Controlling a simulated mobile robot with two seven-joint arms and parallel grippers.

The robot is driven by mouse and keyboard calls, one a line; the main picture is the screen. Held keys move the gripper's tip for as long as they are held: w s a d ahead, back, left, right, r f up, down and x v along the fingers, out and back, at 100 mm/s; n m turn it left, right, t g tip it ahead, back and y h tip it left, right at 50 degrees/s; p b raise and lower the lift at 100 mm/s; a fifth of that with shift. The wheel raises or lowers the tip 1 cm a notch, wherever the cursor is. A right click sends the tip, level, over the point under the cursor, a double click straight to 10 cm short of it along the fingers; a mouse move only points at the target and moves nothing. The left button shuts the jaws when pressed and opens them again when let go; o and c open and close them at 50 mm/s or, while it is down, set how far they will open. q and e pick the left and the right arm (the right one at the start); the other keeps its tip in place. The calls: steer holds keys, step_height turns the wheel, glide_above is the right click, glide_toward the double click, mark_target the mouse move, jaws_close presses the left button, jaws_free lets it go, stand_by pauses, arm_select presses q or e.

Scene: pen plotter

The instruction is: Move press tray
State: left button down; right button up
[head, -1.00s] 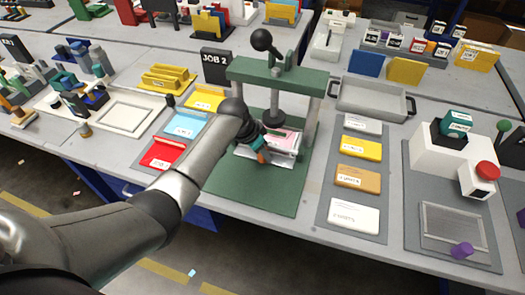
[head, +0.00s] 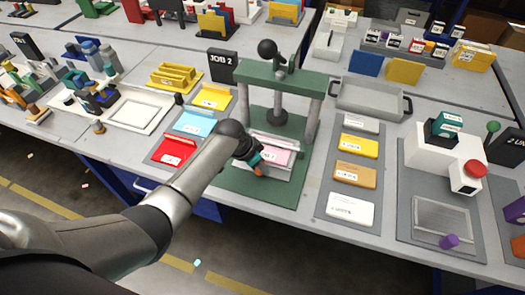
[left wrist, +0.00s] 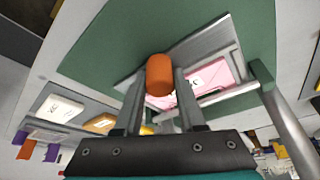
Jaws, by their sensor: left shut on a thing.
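A green press (head: 290,82) with a black ball-topped lever stands on the middle table. Its tray (head: 285,174), a pale metal piece carrying a pink-and-white item (head: 274,157), lies low on the green base, toward its front. My left gripper (head: 254,164) is shut on the tray's orange handle (head: 259,171). In the left wrist view the orange handle (left wrist: 160,75) sits between the two fingers, and the pink item (left wrist: 214,75) shows beyond. The arm hides part of the tray's left side. My right gripper is not in view.
Red, blue and yellow trays (head: 193,122) lie left of the press, near a JOB 2 sign (head: 223,66). A grey mat with several labelled blocks (head: 354,175) and an empty grey bin (head: 370,99) are to the right. The table's front edge is close.

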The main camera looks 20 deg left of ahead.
arm_select(q)
steer(key=s+p, duration=0.5)
steer(key=s, duration=0.1)
steer(key=shift+s+a, duration=0.1)
steer(key=shift+s, duration=0.15)
steer(key=shift+s+p, duration=0.3)
steer(key=shift+f, duration=0.1)
steer(key=c, duration=0.8)
jaws_free()
steer(key=shift+s, duration=0.15)
steer(key=shift+o, duration=0.2)
